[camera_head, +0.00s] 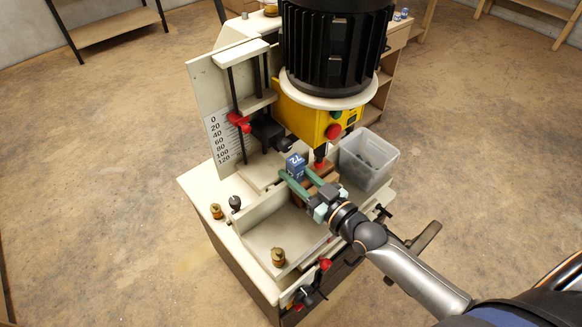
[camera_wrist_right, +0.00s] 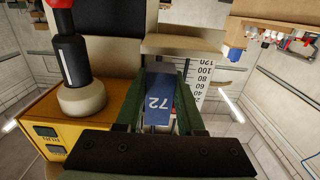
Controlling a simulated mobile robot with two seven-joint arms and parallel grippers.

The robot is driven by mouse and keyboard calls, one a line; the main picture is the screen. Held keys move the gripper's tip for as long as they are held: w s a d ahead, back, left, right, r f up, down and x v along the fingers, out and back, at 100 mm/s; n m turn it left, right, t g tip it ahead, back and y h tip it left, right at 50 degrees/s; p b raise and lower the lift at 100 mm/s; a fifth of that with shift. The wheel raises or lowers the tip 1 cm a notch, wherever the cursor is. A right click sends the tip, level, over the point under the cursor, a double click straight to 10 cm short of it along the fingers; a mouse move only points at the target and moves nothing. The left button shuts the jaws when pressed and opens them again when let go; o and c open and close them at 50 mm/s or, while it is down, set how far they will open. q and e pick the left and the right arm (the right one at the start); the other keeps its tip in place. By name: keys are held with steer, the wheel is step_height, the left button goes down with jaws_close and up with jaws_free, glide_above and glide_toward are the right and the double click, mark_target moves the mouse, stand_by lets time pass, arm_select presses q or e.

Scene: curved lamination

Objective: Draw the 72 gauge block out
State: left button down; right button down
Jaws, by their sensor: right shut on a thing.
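The 72 gauge block (camera_head: 295,166) is blue with a white 72 on it. It sits between the green fingers of my right gripper (camera_head: 294,178), by the spindle on the machine table. In the right wrist view the block (camera_wrist_right: 158,101) shows its blue 72 face between the two green fingers (camera_wrist_right: 160,110). The right gripper is shut on the block. The block's underside is hidden, so I cannot tell whether it touches the table. My left gripper is not in view.
The machine has a black motor (camera_head: 335,45), a yellow control box (camera_head: 310,118) and a white scale plate (camera_head: 213,130) marked 0 to 120. A clear bin (camera_head: 368,162) stands right of the block. Brass knobs (camera_head: 278,256) and a red-tipped lever (camera_head: 325,264) stand near the front.

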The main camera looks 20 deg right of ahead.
steer(key=shift+p+v, duration=0.6)
steer(key=shift+v, duration=1.8)
steer(key=shift+r, duration=0.15)
